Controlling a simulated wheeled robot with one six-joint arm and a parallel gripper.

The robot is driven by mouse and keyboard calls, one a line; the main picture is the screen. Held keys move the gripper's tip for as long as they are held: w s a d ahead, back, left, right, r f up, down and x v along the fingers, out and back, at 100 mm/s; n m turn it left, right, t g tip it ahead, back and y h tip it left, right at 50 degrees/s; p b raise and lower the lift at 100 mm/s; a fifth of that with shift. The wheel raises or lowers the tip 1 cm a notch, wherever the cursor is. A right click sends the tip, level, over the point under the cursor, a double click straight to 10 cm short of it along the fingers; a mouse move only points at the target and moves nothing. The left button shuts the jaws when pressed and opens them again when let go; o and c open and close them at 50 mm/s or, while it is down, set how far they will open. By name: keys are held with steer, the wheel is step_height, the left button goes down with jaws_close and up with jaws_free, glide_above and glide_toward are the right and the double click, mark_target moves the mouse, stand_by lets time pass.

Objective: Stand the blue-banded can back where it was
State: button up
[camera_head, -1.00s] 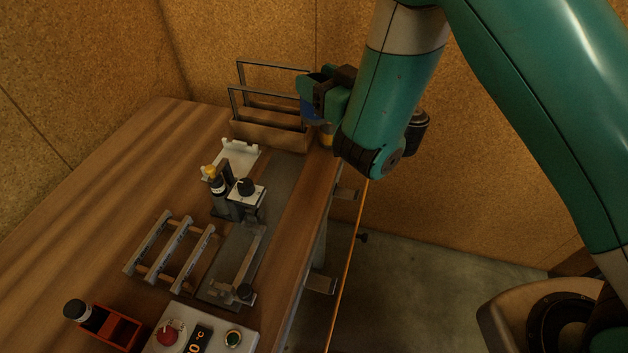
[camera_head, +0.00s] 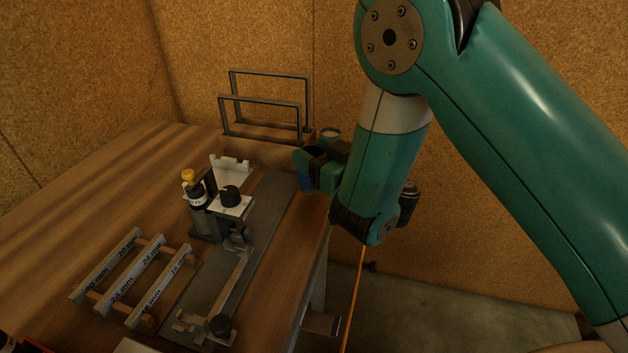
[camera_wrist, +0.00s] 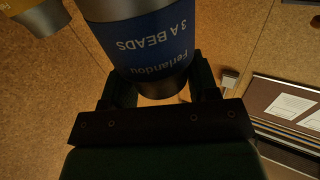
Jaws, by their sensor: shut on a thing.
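The blue-banded can (camera_wrist: 160,45) fills the upper middle of the wrist view, its label lettering upside down there. My gripper (camera_wrist: 160,85) is shut on it, with one dark finger on each side. In the head view my gripper (camera_head: 312,168) is over the right edge of the wooden bench, in front of the glass-frame rack.
Another can (camera_head: 330,134) stands just behind my gripper; a yellow-banded can (camera_wrist: 35,15) shows at the wrist view's upper left. The rack with two upright frames (camera_head: 265,130) is close by.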

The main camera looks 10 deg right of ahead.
step_height(320, 180, down, 4)
steer(key=b, duration=0.2)
steer(key=shift+f+b, duration=0.1)
steer(key=shift+b, duration=0.25)
steer(key=o, duration=1.2)
steer(key=shift+o, duration=0.2)
steer(key=shift+s, duration=0.1)
